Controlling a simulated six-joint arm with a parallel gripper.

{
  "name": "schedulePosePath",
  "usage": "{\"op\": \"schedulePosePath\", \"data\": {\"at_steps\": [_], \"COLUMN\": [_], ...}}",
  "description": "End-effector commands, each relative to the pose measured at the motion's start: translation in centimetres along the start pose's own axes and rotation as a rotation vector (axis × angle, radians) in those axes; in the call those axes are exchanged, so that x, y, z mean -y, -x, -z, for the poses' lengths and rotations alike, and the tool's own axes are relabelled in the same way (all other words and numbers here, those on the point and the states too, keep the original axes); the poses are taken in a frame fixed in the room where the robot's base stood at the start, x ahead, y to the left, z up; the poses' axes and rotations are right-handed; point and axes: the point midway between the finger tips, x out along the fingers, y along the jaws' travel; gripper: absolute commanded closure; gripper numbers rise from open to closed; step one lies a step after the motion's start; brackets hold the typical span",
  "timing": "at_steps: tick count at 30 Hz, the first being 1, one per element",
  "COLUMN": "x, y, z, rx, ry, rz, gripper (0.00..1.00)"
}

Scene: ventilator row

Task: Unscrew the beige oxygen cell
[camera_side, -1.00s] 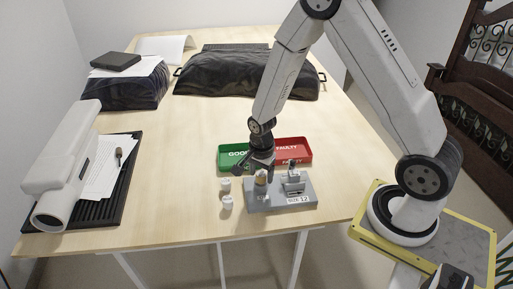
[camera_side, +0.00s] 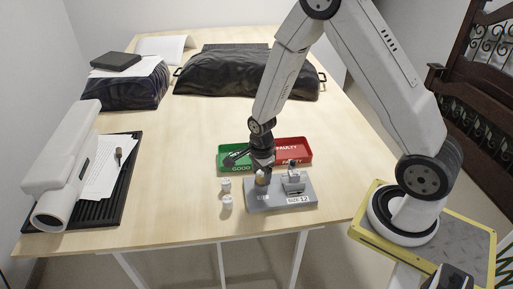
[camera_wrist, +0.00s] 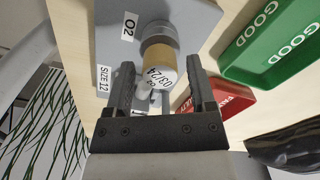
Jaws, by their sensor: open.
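The oxygen cell (camera_wrist: 158,52), with a beige band and a white end marked 03/24, stands in a round grey socket beside an O2 label in the wrist view. In the side view the cell (camera_side: 261,178) is small, on the left part of a grey block (camera_side: 275,203). My gripper (camera_wrist: 160,72) is open, with one finger on each side of the cell's white end. Gaps show between both fingers and the cell. In the side view my gripper (camera_side: 263,168) is right above the cell and partly hides it.
A green GOOD tray (camera_side: 226,167) and a red FAULTY tray (camera_side: 304,153) lie behind the block. A metal fitting (camera_side: 294,183) stands on the block's right. Two small white pieces (camera_side: 227,203) stand left of it.

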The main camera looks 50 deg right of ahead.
Motion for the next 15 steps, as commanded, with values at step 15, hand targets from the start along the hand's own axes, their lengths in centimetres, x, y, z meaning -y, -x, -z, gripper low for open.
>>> {"op": "schedulePosePath", "data": {"at_steps": [15], "x": [0.00], "y": [0.00], "z": [0.00], "rx": [0.000], "ry": [-0.388], "rz": [0.000], "gripper": [0.29]}}
